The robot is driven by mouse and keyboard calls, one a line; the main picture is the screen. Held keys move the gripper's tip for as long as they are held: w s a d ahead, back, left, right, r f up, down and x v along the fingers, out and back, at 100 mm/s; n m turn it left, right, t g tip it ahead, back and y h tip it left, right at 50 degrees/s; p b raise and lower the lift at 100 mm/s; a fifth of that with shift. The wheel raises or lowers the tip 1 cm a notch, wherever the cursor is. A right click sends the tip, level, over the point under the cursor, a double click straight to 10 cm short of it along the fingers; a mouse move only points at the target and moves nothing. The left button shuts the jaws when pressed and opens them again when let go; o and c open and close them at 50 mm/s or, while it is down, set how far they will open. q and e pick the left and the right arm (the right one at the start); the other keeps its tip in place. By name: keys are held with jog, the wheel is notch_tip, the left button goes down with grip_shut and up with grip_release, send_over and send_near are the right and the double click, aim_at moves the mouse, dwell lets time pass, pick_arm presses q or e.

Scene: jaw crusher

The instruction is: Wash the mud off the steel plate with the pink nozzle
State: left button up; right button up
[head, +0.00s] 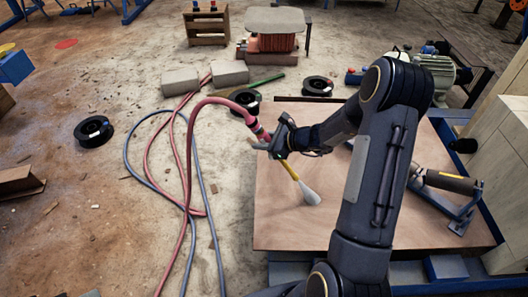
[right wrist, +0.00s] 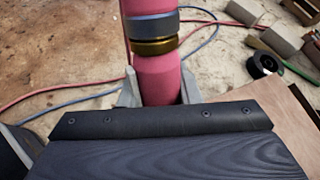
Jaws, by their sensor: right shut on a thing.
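My right gripper (head: 275,140) is shut on the pink nozzle (head: 260,132) at the end of a pink hose (head: 190,150), above the left part of a brown board (head: 285,225). In the right wrist view the nozzle (right wrist: 160,78) stands between the fingers, with a grey band and a brass ring. The hose arches up and left from the nozzle, then drops to the floor. I cannot make out a steel plate for certain; the flat brown board shows no clear bare metal, and my right arm hides part of it. My left gripper is not in view.
A yellow-handled tool with a pale end (head: 311,195) shows over the board; I cannot tell if it touches it. A dark bracket with a cylinder (head: 450,185) is at right. A blue hose (head: 133,160) lies at left, black spools (head: 94,131) and blocks (head: 181,82) on the floor.

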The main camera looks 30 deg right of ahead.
jog(key=shift+d+f, duration=0.2)
jog(key=shift+f, duration=0.35)
jog(key=shift+s+a+b, duration=1.3)
jog(key=shift+s+a, duration=1.1)
jog(key=shift+s, duration=2.05)
jog(key=shift+w+a+b, duration=1.2)
jog(key=shift+w+a, duration=1.45)
jog(key=shift+a, duration=1.65)
jog(key=w+d+p, duration=0.4)
jog(key=w, duration=0.4)
jog(key=shift+w+d, duration=0.15)
jog(key=shift+d, duration=0.2)
jog(key=shift+r, duration=0.1)
